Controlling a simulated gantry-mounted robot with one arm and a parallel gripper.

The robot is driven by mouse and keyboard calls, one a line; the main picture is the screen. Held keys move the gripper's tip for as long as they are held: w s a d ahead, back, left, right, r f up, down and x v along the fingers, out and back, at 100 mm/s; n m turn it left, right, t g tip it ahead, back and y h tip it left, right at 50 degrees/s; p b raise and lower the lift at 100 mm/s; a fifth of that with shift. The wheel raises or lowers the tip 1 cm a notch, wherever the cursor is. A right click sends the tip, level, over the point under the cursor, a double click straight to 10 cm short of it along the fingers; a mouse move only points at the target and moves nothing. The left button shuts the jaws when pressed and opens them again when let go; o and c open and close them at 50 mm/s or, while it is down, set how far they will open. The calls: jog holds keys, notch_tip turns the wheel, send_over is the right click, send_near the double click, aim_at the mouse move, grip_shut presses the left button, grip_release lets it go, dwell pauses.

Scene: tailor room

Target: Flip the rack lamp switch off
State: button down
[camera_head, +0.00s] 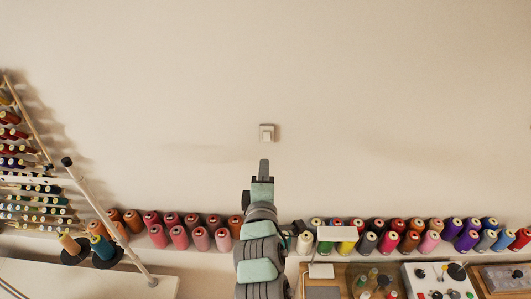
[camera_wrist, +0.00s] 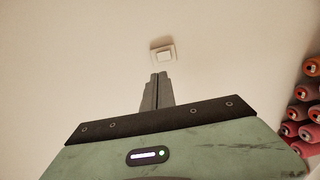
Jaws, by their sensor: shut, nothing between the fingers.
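A small white square wall switch (camera_head: 267,132) with a light rocker is on the beige wall in the head view. It also shows in the wrist view (camera_wrist: 164,55), just beyond my fingertips. My gripper (camera_head: 264,164) points toward the wall, its tips just below the switch in the head view. In the wrist view the two dark fingers (camera_wrist: 158,77) are together with nothing between them. A small gap shows between tips and switch in both pictures; the depth between them is hard to judge. I cannot tell which way the rocker is tipped.
Rows of coloured thread spools (camera_head: 400,232) stand along the wall below. A slanted thread rack (camera_head: 35,180) is at the left. A white lamp-like stand (camera_head: 337,234) and a control box (camera_head: 438,282) are at the lower right. The wall around the switch is clear.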

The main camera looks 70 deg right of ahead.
jog(key=shift+s+a+p, duration=0.35)
jog(key=shift+a+p, duration=0.3)
jog(key=shift+p, duration=0.25)
jog(key=shift+w, duration=0.1)
